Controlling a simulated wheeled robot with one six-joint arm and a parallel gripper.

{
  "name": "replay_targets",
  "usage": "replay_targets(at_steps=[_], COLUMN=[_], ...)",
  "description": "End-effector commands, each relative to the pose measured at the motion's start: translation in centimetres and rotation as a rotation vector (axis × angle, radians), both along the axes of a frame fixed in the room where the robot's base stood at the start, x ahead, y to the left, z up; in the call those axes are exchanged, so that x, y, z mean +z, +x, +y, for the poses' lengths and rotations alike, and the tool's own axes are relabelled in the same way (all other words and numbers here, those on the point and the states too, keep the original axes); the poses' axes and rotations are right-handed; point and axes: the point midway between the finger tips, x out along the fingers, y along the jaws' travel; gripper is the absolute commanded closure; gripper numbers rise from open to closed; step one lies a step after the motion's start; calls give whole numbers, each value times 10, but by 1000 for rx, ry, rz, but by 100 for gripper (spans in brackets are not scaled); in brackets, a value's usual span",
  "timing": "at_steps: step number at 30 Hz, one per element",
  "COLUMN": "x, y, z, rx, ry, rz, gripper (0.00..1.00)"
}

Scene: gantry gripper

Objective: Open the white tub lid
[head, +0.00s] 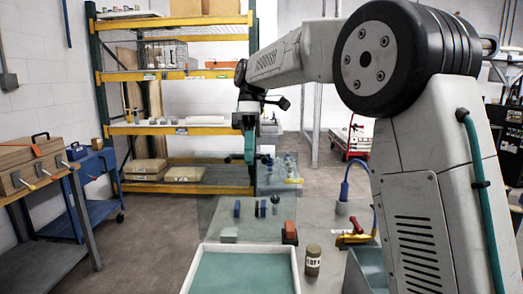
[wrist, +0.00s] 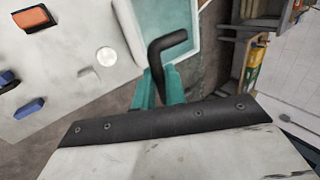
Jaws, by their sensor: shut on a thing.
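In the wrist view, the teal fingers of my gripper (wrist: 160,78) are shut on a black bent handle (wrist: 168,42). The handle's lower end is hidden between the fingers. Behind it is a white-walled tub (wrist: 126,22) with a teal inside, cut off by the top edge. I cannot tell where the handle joins the tub or its lid. In the head view, my gripper (head: 249,155) points down beyond the bench; what it holds is too small to make out. A white-rimmed, teal-floored tray (head: 297,268) is at the bottom; I cannot tell if it is the same tub.
An orange block (head: 290,230), a grey block (head: 228,235), a labelled brown jar (head: 313,262) and small blue pieces (head: 237,208) stand on the bench. A yellow-edged shelf rack (head: 183,76) stands behind. A wooden chest (head: 28,163) is at left.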

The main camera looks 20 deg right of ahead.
Motion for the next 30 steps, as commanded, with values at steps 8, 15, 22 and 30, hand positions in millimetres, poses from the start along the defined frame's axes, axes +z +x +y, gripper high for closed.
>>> replay_targets(at_steps=[8,15,22,30], x=[-3,-3,-1,-2], y=[1,1,1,1], z=[7,8,8,8], rx=[13,15,14,16], ry=[2,1,2,2], rz=[20,19,15,17], gripper=[100,79,66,66])
